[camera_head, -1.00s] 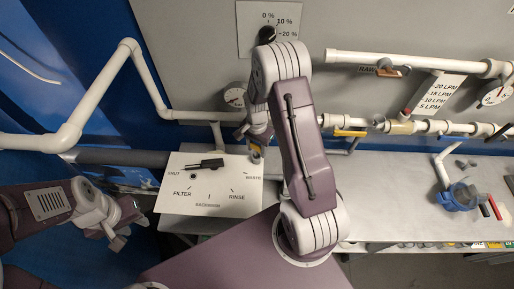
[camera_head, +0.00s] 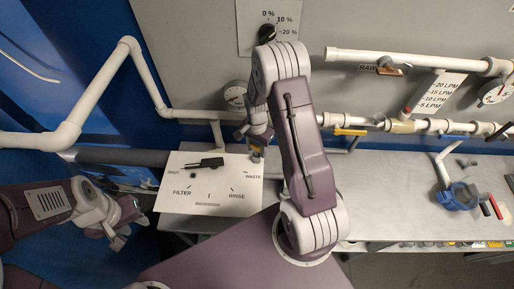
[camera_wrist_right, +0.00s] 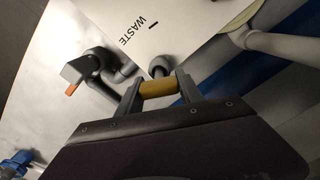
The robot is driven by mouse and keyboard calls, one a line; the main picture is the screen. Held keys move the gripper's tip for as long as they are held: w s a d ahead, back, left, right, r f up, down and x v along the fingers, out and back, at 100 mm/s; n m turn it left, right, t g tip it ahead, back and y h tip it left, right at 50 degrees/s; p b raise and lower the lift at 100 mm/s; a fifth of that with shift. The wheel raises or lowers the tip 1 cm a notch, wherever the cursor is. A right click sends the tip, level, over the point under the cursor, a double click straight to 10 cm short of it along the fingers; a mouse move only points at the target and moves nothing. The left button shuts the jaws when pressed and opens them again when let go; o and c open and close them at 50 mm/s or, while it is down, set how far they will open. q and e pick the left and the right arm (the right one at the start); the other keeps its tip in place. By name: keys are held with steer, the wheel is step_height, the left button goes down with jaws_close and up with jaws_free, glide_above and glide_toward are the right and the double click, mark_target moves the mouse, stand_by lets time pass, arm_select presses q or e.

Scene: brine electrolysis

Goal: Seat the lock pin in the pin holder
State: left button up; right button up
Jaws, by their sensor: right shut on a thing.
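My right gripper (camera_wrist_right: 158,90) is shut on a short yellow-brown cylinder (camera_wrist_right: 159,88), apparently the lock pin, held crosswise between its two fingers. In the head view the right gripper (camera_head: 257,151) is over the right edge of the white label plate (camera_head: 222,206), near the word WASTE. In the right wrist view a grey rounded fitting (camera_wrist_right: 159,66) is just beyond the held piece; I cannot tell whether they touch. I cannot clearly identify the pin holder. My left gripper (camera_head: 118,240) hangs at the lower left, away from the plate; its jaw state is unclear.
A black handle (camera_head: 203,164) lies on the plate, with a dark round spot (camera_head: 193,175) below it. White pipes (camera_head: 175,114) run behind. A grey fitting with an orange tip (camera_wrist_right: 80,72) is beside the right gripper. A blue valve (camera_head: 461,197) is at the right.

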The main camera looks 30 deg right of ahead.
stand_by(0.5)
steer(key=o, duration=1.5)
steer(key=shift+c, duration=0.2)
step_height(320, 180, up, 9)
steer(key=shift+b, duration=0.3)
